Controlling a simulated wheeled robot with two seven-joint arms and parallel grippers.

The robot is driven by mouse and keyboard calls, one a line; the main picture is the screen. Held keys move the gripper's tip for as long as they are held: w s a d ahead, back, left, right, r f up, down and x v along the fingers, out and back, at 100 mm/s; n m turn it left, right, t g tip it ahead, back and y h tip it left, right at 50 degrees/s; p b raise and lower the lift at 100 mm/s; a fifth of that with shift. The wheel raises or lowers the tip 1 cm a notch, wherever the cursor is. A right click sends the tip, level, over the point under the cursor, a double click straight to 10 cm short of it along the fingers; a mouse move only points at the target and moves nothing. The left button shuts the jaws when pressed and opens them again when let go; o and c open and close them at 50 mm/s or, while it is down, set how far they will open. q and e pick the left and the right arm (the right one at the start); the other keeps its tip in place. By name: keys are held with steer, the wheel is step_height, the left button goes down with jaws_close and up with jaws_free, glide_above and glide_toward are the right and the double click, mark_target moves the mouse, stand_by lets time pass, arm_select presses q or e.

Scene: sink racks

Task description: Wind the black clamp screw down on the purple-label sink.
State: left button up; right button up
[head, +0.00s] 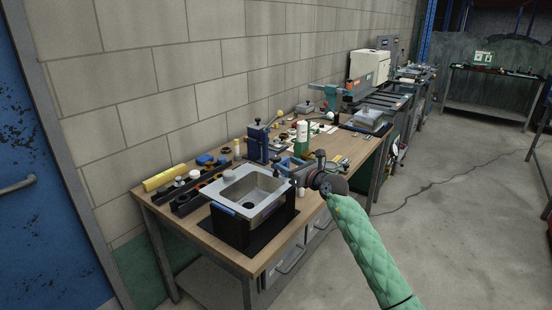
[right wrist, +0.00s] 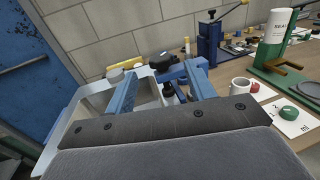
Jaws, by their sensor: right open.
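A steel sink (head: 226,190) sits in a black rack (head: 240,232) on the near end of the workbench. My left gripper is not in view.
A blue press (head: 257,142) stands behind the sink. A green stand with a white bottle (head: 302,132), a mug (right wrist: 240,88) and a card with a green piece (right wrist: 288,113) are to the right. Black trays (head: 187,202) lie left.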

mark_target(279, 160)
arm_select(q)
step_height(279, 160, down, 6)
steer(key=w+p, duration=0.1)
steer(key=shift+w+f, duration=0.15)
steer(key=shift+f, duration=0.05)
arm_select(e)
steer(key=shift+x, duration=3.45)
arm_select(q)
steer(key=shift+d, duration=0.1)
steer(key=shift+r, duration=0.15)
arm_select(e)
steer(key=c, duration=0.9)
